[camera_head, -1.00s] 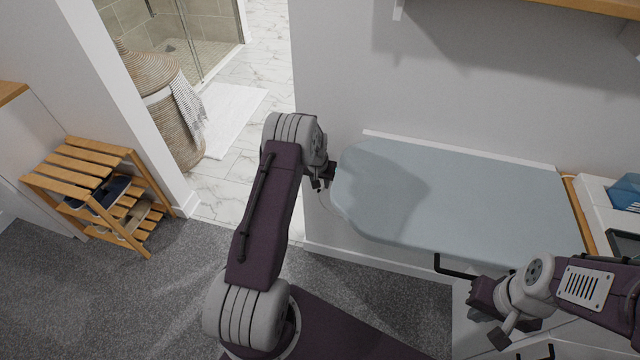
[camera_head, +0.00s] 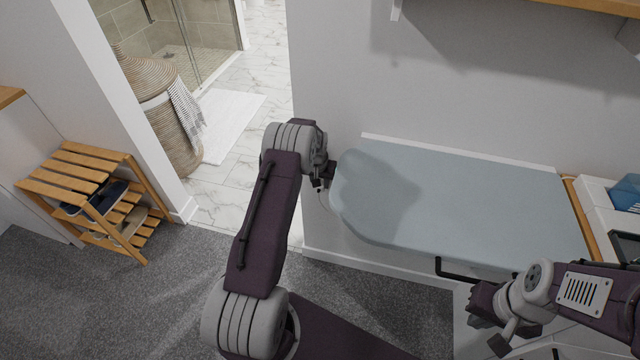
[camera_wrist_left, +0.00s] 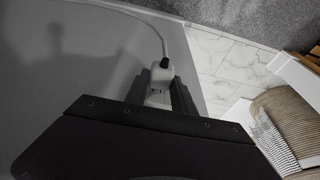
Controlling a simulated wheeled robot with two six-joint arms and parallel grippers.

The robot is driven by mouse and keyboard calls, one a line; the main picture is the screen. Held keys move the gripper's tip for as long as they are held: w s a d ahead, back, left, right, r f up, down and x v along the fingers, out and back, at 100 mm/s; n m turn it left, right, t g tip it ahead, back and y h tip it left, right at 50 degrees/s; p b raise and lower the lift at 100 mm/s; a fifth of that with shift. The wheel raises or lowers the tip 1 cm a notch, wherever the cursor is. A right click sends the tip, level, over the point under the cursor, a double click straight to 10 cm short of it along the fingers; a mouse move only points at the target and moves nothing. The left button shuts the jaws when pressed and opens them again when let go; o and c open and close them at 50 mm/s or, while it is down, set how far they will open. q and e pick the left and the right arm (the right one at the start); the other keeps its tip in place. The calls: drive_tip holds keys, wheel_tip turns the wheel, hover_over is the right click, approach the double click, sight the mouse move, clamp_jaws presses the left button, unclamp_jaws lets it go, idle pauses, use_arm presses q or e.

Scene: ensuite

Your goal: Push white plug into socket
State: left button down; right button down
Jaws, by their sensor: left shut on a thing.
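In the left wrist view my left gripper (camera_wrist_left: 159,100) is shut on the white plug (camera_wrist_left: 160,76). A black cord sleeve (camera_wrist_left: 164,62) and a pale cable lead away from the plug. A white part with small dark marks (camera_wrist_left: 157,97) shows between the fingers; I cannot tell whether it is plug or socket. In the head view my left gripper (camera_head: 323,180) is small, beside the wall at the left end of the ironing board, and the plug is hardly visible. No socket can be made out. My right gripper (camera_head: 487,315) is at lower right, its jaws unclear.
The grey-blue ironing board (camera_head: 465,200) stands along the wall right of my left gripper. A slatted wooden shoe rack (camera_head: 85,185) and a wicker basket (camera_head: 170,125) are at left. Grey carpet (camera_head: 130,300) is open at lower left.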

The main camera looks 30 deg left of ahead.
use_arm(q)
drive_tip(key=shift+w+r, duration=0.1)
drive_tip(key=shift+w, duration=0.15)
drive_tip(key=shift+w+a, duration=0.1)
drive_tip(key=shift+w, duration=0.15)
drive_tip(key=c, duration=1)
unclamp_jaws()
drive_tip(key=shift+o, duration=0.2)
drive_tip(key=v, duration=0.9)
drive_tip(key=shift+s+p, duration=0.15)
drive_tip(key=shift+p, duration=0.25)
